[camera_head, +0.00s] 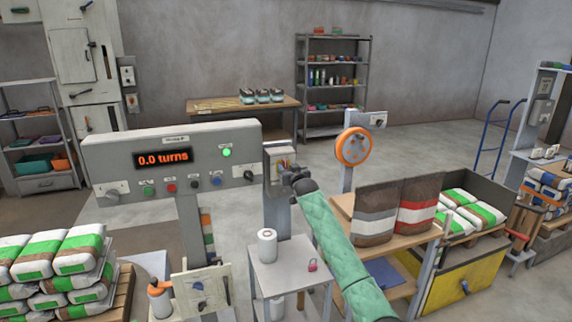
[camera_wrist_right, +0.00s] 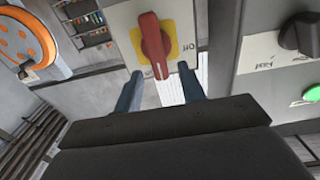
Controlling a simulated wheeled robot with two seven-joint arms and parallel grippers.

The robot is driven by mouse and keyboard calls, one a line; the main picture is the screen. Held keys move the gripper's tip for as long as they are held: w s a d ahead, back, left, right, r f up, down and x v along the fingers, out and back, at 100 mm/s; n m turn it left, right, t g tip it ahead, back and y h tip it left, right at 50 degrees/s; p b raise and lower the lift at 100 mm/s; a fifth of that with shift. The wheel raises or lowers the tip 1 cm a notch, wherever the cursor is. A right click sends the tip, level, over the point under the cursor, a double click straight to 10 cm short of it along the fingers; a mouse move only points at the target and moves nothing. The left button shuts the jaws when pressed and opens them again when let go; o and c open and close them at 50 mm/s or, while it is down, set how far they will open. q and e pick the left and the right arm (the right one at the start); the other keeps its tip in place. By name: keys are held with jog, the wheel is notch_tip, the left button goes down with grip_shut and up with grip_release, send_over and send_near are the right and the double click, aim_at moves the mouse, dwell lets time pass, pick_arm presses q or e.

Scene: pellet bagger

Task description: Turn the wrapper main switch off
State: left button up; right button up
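The wrapper main switch is a red rotary handle (camera_wrist_right: 154,48) on a yellow plate, on a pale box. In the wrist view the handle points nearly straight down the picture, and an "Off" label is to its right. In the head view the switch box (camera_head: 279,158) is at the right end of the control panel, partly hidden by my gripper. My right gripper (camera_head: 288,177) is in front of this box. In the wrist view its two fingers (camera_wrist_right: 161,88) are apart and empty, just short of the handle, one toward each side. My left gripper is not in view.
The control panel (camera_head: 120,160) reads "0.0 turns" with a lit green lamp. Below stands a small table (camera_head: 290,262) with a white roll (camera_head: 267,246) and a red padlock (camera_head: 312,265). Bags (camera_head: 375,213) stand on a bench at right. Stacked bags (camera_head: 55,255) are at left.

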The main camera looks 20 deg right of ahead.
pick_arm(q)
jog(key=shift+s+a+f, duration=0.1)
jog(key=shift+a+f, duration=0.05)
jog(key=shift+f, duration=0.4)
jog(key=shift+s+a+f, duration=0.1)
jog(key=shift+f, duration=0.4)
pick_arm(e)
jog(key=shift+w, duration=1.2)
grip_shut()
